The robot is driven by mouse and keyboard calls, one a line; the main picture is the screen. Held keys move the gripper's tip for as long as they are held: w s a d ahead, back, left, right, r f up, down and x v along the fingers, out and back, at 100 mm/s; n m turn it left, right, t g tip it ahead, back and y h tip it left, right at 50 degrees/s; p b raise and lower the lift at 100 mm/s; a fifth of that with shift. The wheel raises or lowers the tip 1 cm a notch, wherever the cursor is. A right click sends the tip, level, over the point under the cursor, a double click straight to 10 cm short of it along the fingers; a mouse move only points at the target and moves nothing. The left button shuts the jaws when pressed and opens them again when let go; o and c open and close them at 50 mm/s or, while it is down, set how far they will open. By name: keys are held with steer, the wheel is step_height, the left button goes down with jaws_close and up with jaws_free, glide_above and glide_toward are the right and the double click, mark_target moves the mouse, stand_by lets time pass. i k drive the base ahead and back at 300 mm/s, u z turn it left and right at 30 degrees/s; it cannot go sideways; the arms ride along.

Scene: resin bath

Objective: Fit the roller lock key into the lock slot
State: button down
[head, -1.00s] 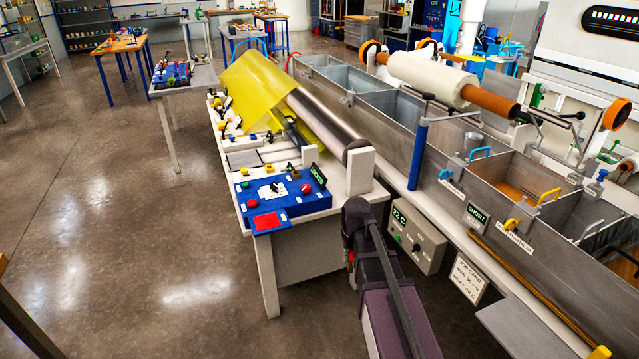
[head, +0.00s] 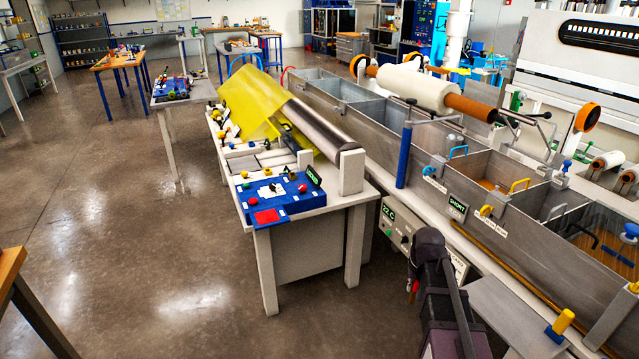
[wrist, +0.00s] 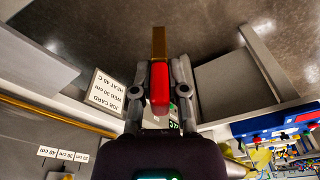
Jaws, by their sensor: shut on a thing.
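My gripper (wrist: 159,75) is shut on the roller lock key, which has a red handle (wrist: 159,88) and a brass-coloured shaft (wrist: 158,42) pointing away from the fingers. In the head view, my arm's end is at lower right, and only a bit of the red handle (head: 414,287) shows beside it. The key is in the air, apart from the bench. The metal roller (head: 318,125) with a yellow sheet (head: 250,97) lies on the white bench at centre. I cannot make out the lock slot. A blue control panel (head: 250,200) with a small dark sign (head: 314,176) sits at the bench's near end.
A long grey bath (head: 415,188) runs along the right, with a white roll (head: 415,88) above it. A control box (head: 396,228) and a job card (wrist: 110,92) are near my arm. A wooden table edge (head: 12,268) is at lower left. The floor (head: 150,230) at left is clear.

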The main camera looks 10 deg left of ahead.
mark_target(288, 196)
steer(key=u, duration=0.75)
steer(key=i, duration=0.7)
steer(key=u, duration=0.4)
steer(key=i, duration=1.55)
steer(key=z, duration=0.65)
